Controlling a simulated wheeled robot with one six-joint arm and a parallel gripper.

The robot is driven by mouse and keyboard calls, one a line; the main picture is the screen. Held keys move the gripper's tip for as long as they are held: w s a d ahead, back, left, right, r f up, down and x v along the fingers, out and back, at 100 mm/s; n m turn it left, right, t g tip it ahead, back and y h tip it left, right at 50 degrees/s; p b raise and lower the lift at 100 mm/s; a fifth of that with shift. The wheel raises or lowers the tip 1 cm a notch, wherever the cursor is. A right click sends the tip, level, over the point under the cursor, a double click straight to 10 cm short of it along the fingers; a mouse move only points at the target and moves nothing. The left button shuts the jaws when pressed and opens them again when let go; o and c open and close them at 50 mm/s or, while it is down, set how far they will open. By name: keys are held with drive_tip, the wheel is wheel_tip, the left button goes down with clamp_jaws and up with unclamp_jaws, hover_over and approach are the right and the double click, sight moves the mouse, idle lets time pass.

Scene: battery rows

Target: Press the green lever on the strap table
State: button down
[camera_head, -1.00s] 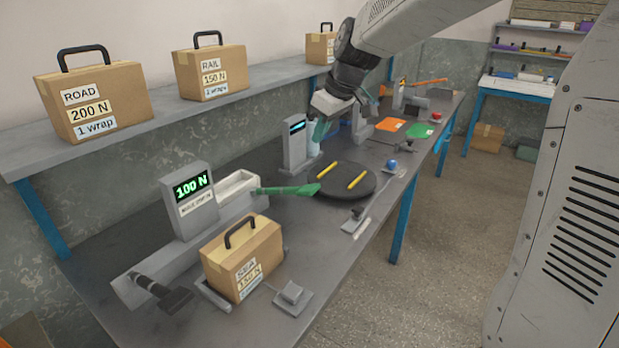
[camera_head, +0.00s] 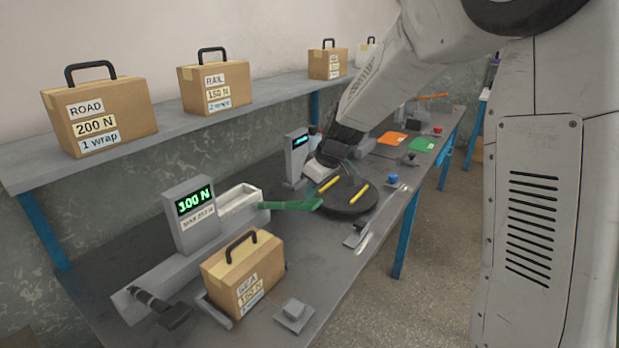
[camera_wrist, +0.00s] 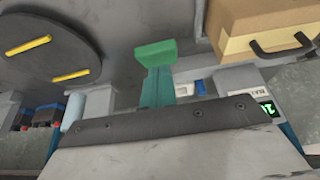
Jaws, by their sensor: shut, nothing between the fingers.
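The green lever (camera_head: 292,205) sticks out to the right from the grey strap machine (camera_head: 188,222) on the table (camera_head: 312,258). Its wide end lies beside the round black turntable (camera_head: 352,208). In the wrist view the lever (camera_wrist: 157,72) is upright in the middle, partly hidden below by my gripper's dark edge. My gripper (camera_head: 316,171) is shut and empty, above the turntable's far left side, a little beyond the lever's end. I see no contact with the lever. The machine's display (camera_head: 194,201) reads 100 N.
A cardboard case (camera_head: 243,272) with a black handle stands in front of the machine. Two yellow bars (camera_head: 359,193) lie on the turntable. A second display post (camera_head: 296,160) stands behind it. A shelf (camera_head: 170,130) with labelled cases runs along the wall. A blue button (camera_head: 392,178) is at right.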

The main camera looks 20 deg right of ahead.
drive_tip(key=shift+s+f, duration=0.1)
drive_tip(key=shift+f, duration=0.15)
drive_tip(key=shift+s+d+f, duration=0.35)
drive_tip(key=shift+s+f, duration=0.2)
drive_tip(key=shift+f, duration=1.15)
drive_tip(key=shift+s+d+f, duration=0.35)
drive_tip(key=shift+s+f, duration=0.25)
drive_tip(key=shift+f, duration=1.15)
drive_tip(key=shift+s+d+f, duration=0.35)
drive_tip(key=shift+s+f, duration=0.2)
drive_tip(key=shift+f, duration=1.15)
drive_tip(key=d+v, duration=0.1)
drive_tip(key=v, duration=1.2)
drive_tip(key=shift+s, duration=0.45)
drive_tip(key=shift+r, duration=0.15)
